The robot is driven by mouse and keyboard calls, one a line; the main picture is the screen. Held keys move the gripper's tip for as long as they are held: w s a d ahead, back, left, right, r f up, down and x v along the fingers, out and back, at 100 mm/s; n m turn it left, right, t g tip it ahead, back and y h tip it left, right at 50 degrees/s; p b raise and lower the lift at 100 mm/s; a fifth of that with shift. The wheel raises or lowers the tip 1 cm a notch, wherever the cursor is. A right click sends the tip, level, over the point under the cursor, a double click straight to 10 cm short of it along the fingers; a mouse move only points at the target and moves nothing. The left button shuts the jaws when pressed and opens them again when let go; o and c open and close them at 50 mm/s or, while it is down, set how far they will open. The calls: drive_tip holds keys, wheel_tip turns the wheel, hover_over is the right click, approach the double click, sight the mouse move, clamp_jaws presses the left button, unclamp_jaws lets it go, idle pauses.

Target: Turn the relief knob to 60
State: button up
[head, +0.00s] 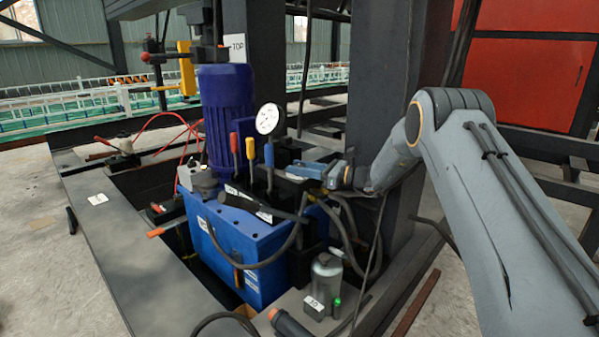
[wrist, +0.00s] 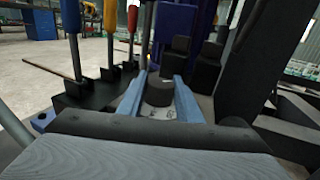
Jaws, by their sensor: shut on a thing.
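A dark round relief knob (wrist: 158,93) sits between the two blue-grey fingers of my gripper (wrist: 160,98) in the wrist view. The fingers are closed on its sides. In the head view my gripper (head: 312,170) reaches in from the right to the valve block on the hydraulic unit, just below and right of the white pressure gauge (head: 267,118). There the fingers and arm hide most of the knob. I cannot read any scale or setting on it, and the gauge reading is too small to tell.
Red (head: 235,144), yellow (head: 251,148) and blue (head: 269,154) levers stand close left of my gripper. The purple motor (head: 226,105) rises behind the blue tank (head: 228,226). Black hoses loop below. A dark steel column (head: 383,80) stands close behind my wrist.

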drive_tip(key=o, duration=1)
drive_tip(key=shift+o, duration=0.2)
drive_tip(key=shift+d, duration=0.1)
drive_tip(key=p+v, duration=0.2)
drive_tip(key=v, duration=0.5)
drive_tip(key=shift+d, duration=0.3)
drive_tip(key=shift+s, duration=0.1)
